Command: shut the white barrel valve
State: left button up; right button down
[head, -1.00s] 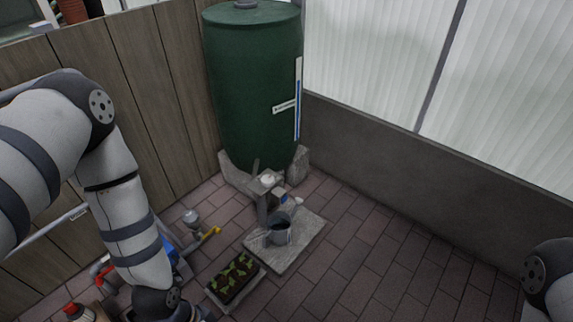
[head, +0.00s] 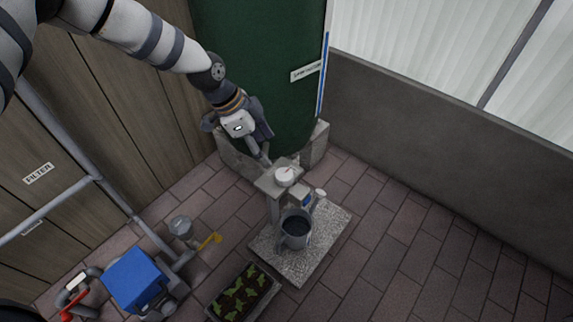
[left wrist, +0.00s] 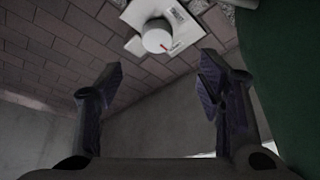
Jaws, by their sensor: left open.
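The white barrel valve shows as a round white knob (head: 285,176) on top of a small grey stand in front of the green barrel (head: 255,75). In the left wrist view the white knob (left wrist: 157,40) has a red mark on its side and sits on a pale plate beyond the fingertips. My left gripper (head: 263,162) is between the barrel and the stand, up and left of the knob in the head view. In the left wrist view my left gripper (left wrist: 160,75) is open with nothing between its fingers. My right gripper is not in view.
A grey bucket (head: 296,232) stands on a stone slab (head: 322,238) below the stand. A seedling tray (head: 262,301) is in front. A yellow-handled fitting (head: 207,244) and blue box (head: 135,278) are left. The paving at right is clear.

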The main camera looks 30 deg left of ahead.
aim_at(284, 174)
pick_arm(q)
jog(key=b+x, duration=0.4)
jog(key=x, duration=0.7)
jog(key=shift+s+d+f, duration=0.1)
jog(key=shift+d+f, duration=0.05)
jog(key=shift+f, duration=0.05)
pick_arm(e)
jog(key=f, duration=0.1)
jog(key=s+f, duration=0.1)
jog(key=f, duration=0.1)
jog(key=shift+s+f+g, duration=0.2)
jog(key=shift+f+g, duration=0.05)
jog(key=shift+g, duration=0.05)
pick_arm(q)
jog(key=shift+c, duration=0.2)
jog(key=c, duration=1.1)
